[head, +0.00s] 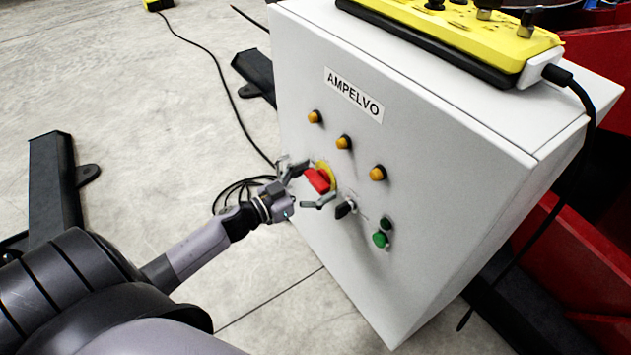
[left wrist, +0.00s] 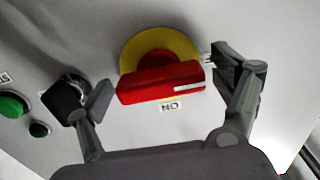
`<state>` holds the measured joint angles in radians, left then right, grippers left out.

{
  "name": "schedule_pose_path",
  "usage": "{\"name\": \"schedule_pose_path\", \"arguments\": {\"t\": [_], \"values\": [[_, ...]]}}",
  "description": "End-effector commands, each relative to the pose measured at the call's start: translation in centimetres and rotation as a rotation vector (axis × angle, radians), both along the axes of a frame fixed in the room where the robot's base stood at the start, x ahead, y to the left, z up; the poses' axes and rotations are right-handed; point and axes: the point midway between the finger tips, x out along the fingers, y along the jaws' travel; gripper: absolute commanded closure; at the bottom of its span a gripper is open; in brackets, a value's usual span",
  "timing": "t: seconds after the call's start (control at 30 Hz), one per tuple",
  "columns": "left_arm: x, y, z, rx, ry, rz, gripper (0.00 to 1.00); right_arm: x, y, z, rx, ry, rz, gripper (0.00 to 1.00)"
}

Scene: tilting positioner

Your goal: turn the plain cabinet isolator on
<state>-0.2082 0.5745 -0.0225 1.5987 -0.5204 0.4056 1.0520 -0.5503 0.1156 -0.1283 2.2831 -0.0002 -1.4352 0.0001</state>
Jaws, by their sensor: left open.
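The isolator is a red handle (head: 317,180) on a yellow disc on the front of the grey cabinet (head: 420,150) labelled AMPELVO. In the left wrist view the red handle (left wrist: 160,84) lies nearly level, slightly tilted, with a white line near its right end. A small ON label (left wrist: 170,106) shows upside down just below that end. My left gripper (head: 310,186) is open, its fingers on either side of the handle. In the left wrist view the gripper (left wrist: 160,79) has its right finger close to the handle's marked end; contact cannot be told. My right gripper is not in view.
A black selector (head: 345,208) and a green button (head: 380,239) sit right of the isolator. Several amber lamps (head: 343,142) are above. A yellow box (head: 460,30) with a black cable stands on the cabinet top. The floor at left has loose cable and a dark foot (head: 55,180).

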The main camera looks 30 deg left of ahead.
Motion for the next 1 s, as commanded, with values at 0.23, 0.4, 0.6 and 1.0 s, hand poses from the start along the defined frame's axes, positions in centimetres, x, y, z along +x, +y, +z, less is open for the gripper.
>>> {"name": "schedule_pose_path", "arguments": {"t": [0.23, 0.4, 0.6, 1.0], "values": [[-0.04, 0.01, -0.02, 0.000, 0.000, 0.000, 0.21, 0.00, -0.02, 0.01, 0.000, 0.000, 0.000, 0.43], [-0.05, 0.01, -0.02, 0.000, 0.000, 0.000, 0.33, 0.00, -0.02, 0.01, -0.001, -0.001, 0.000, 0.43], [-0.05, 0.01, -0.02, 0.000, 0.000, 0.000, 0.46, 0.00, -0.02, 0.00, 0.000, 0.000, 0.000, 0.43], [-0.07, 0.00, -0.01, 0.006, -0.002, -0.001, 0.61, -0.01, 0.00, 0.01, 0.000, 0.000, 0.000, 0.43]]}}
